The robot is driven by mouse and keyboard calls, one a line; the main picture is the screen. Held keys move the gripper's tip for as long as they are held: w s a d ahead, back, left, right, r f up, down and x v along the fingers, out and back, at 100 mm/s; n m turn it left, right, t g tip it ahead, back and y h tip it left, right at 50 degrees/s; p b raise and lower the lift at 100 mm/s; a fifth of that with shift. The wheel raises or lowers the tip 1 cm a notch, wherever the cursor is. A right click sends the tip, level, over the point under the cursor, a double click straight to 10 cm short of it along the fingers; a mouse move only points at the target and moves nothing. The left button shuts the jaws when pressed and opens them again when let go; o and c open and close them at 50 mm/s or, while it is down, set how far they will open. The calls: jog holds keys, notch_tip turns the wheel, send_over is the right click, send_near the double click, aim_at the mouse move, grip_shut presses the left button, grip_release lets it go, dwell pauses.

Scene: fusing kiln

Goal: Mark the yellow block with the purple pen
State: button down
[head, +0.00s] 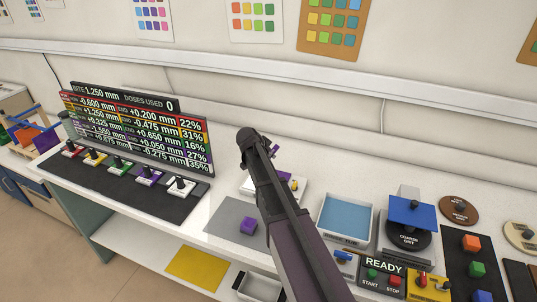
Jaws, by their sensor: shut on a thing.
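My dark arm reaches up from the bottom edge, and my gripper (262,143) is at its far end, partly hidden by the arm. It is shut on a thin purple piece (275,150), seemingly the purple pen, of which little shows. A small yellow piece (294,184), perhaps the yellow block, sits on a white tray or fixture (301,194) right of the arm, with purple beside it. My arm hides part of this fixture. I cannot tell whether the pen touches anything.
A purple block (248,225) lies on a grey mat (222,218) left of my arm. A display board (140,125) stands behind several colored dispensers. Right are a blue-lined tray (345,220), a blue-topped device (410,212), a READY panel (383,266) and colored blocks on a black strip.

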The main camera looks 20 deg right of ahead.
jog(key=shift+s+d, duration=0.55)
jog(key=shift+s, duration=0.35)
dwell(2.2)
dwell(0.3)
notch_tip(320, 180, up, 7)
jog(key=p, duration=0.7)
dwell(0.4)
jog(key=shift+w+f, duration=0.1)
jog(key=shift+f, duration=0.05)
dwell(0.4)
